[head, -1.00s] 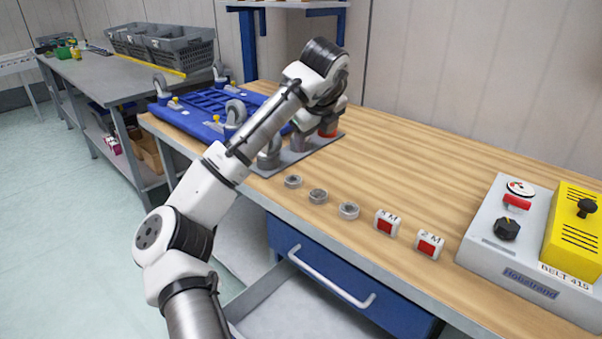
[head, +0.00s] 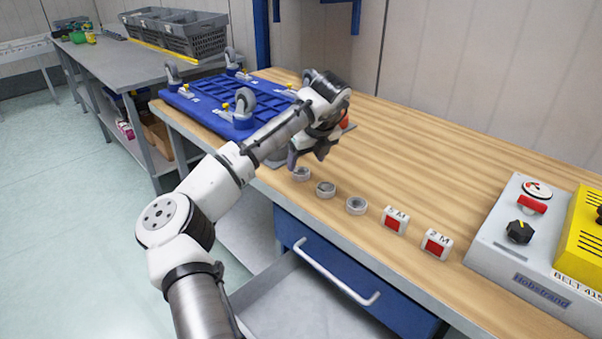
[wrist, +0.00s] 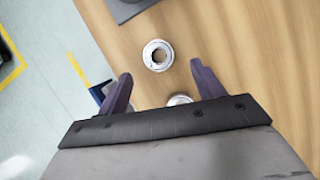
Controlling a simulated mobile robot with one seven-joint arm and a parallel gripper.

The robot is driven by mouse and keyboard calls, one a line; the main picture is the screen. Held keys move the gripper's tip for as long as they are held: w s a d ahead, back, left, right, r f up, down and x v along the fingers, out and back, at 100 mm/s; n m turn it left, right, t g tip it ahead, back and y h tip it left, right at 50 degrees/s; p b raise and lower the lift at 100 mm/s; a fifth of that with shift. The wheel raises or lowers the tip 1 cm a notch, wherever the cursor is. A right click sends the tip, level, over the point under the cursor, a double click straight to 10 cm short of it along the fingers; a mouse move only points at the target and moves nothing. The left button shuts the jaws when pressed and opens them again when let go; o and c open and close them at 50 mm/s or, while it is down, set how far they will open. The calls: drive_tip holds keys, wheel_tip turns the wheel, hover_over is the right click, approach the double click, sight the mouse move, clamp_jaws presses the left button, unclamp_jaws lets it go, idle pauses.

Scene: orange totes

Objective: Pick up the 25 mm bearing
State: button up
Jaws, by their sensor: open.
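Three metal ring bearings stand in a row near the front edge of the bench: a left one (head: 301,174), a middle one (head: 326,189) and a right one (head: 356,206). No size marks are readable, so I cannot tell which is 25 mm. My gripper (head: 308,158) is open and empty, pointing down close above the left bearing. In the wrist view one whole bearing (wrist: 157,56) lies just beyond and between the fingertips of my gripper (wrist: 160,74). A second bearing (wrist: 179,99) is partly hidden by the gripper body.
Two red-and-white blocks marked M (head: 395,219) (head: 437,243) and a grey control box (head: 500,250) stand to the right. A blue wheeled frame (head: 225,105) lies at the left. The drawer (head: 310,300) below is open. The wooden bench (head: 420,150) behind the bearings is clear.

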sight(301, 171)
drive_tip(key=x, duration=0.4)
drive_tip(key=shift+w+a+f+p, duration=0.2)
drive_tip(key=shift+a+p, duration=0.05)
drive_tip(key=shift+p, duration=0.1)
drive_tip(key=c, duration=1.1)
drive_tip(key=shift+r, duration=0.1)
